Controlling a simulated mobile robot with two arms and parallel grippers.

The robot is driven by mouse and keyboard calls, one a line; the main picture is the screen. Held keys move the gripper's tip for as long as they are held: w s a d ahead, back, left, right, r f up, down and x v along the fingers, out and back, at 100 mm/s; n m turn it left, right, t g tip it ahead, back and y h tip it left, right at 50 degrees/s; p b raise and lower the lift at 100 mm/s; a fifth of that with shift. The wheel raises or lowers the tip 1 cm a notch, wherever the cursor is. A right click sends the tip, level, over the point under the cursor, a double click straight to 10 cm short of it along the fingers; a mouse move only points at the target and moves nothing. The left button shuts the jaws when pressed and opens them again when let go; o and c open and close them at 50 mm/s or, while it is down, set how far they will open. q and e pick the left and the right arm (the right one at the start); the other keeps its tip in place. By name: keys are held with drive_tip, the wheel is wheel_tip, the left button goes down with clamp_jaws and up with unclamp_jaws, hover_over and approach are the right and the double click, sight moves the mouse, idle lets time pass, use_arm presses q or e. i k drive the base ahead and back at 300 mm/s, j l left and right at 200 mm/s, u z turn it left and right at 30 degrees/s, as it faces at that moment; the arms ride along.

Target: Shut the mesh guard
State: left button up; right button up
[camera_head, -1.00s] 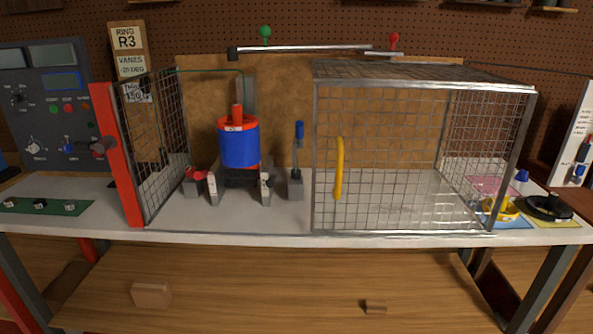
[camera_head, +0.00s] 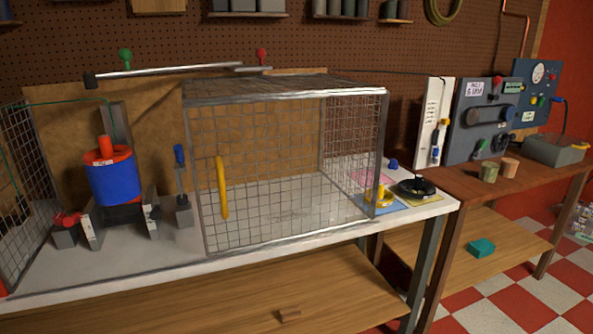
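The mesh guard (camera_head: 285,160) is a wire-mesh box with a metal frame on the white bench. It stands over the right part of the bench, with a yellow upright handle (camera_head: 222,188) on its front left side. The blue rotor housing (camera_head: 113,184) with its red top stands uncovered to the left of the guard, on a dark base between small clamps. A metal rail (camera_head: 170,69) runs above, behind the guard. A fixed mesh panel (camera_head: 18,190) stands at the left edge. Neither of my grippers is in view.
Yellow and black round parts (camera_head: 417,187) lie on coloured mats right of the guard. A blue-handled upright clamp (camera_head: 181,180) stands between housing and guard. A brown side bench (camera_head: 500,180) with control panels is at the right. Checkered floor is open at lower right.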

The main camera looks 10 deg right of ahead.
sight(366, 89)
drive_tip(key=i+l+u, duration=0.1)
drive_tip(key=l, duration=0.25)
drive_tip(key=i+l+u, duration=0.1)
drive_tip(key=i+l, duration=0.15)
drive_tip(key=i+l+u, duration=0.15)
drive_tip(key=l, duration=0.35)
drive_tip(key=i+l+u, duration=0.1)
drive_tip(key=l, duration=0.3)
drive_tip(key=i+l+u, duration=0.1)
drive_tip(key=l, duration=0.3)
drive_tip(key=i+l+u, duration=0.1)
drive_tip(key=l, duration=0.3)
drive_tip(key=i, duration=0.05)
